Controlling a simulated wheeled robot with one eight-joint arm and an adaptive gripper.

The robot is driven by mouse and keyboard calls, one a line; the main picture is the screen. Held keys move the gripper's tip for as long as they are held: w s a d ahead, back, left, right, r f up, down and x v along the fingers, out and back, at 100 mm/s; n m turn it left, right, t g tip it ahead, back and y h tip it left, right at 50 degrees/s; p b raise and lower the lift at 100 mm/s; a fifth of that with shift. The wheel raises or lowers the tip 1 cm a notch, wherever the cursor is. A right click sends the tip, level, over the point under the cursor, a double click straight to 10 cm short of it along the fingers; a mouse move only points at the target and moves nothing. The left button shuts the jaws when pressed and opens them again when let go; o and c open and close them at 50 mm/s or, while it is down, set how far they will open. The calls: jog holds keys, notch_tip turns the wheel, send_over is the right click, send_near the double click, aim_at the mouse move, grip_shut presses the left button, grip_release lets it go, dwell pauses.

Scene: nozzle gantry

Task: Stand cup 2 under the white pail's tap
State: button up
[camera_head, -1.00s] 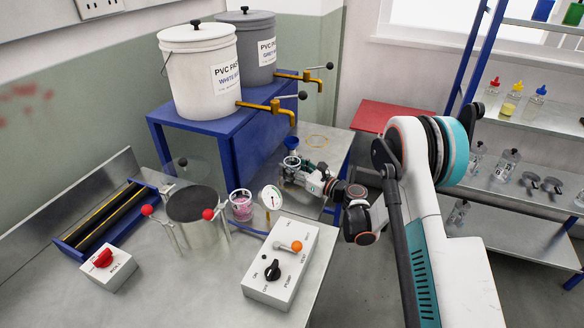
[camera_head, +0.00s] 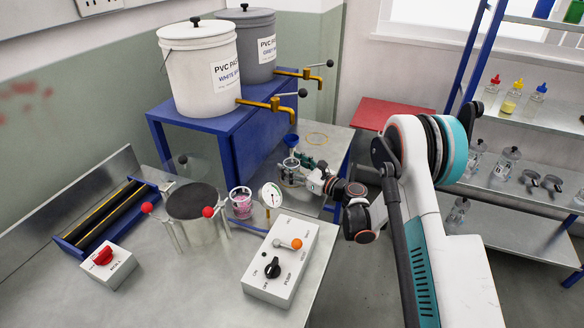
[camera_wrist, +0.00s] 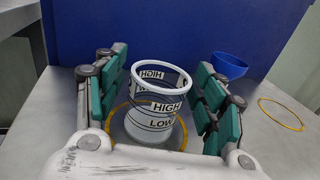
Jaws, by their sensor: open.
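The white pail (camera_head: 200,75) stands on the blue stand, with a brass tap (camera_head: 268,106) reaching right over the bench. A clear cup (camera_wrist: 152,118) with a white rim and HIGH and LOW bands stands upright between my fingers in the wrist view; no number shows on it. It also shows faintly in the head view (camera_head: 290,178). My gripper (camera_wrist: 162,105) is open, one finger pad on each side of the cup, with gaps visible on both sides. A yellow ring (camera_wrist: 182,136) lies around the cup's base on the bench. The head view shows my gripper (camera_head: 299,164) below and right of the tap.
A blue funnel (camera_head: 291,140) stands just behind the cup. An empty yellow ring (camera_head: 317,138) lies to its right. A cup of pink liquid (camera_head: 240,203), a gauge (camera_head: 270,194) and a control box (camera_head: 282,262) stand to the front left. A grey pail (camera_head: 252,48) is behind.

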jog(key=p+v, duration=0.2)
jog(key=v, duration=0.8)
jog(key=shift+s+d+r, duration=0.2)
jog(key=shift+d, duration=0.1)
jog(key=shift+s+d+b, duration=0.4)
jog(key=shift+s+d, duration=0.05)
jog(key=shift+d, duration=0.05)
jog(key=shift+r, duration=0.55)
jog(key=s+d+r+n+g+h, duration=0.1)
jog(key=s+r+n+g+h, duration=0.15)
jog(key=s+r+n, duration=0.45)
jog(key=s+d+r+n+g+h, duration=0.1)
jog(key=s+r+n+h, duration=0.35)
jog(key=r, duration=0.35)
jog(key=s+d+r+n+h, duration=0.1)
jog(key=s+d+n+h, duration=0.2)
jog(key=s, duration=0.9)
jog(key=s+d+r+n+h, duration=0.2)
jog(key=s+d+n+h, duration=0.2)
jog(key=s+d+n, duration=0.4)
jog(key=s+n, duration=0.3)
jog(key=s, duration=0.2)
jog(key=shift+d, duration=0.35)
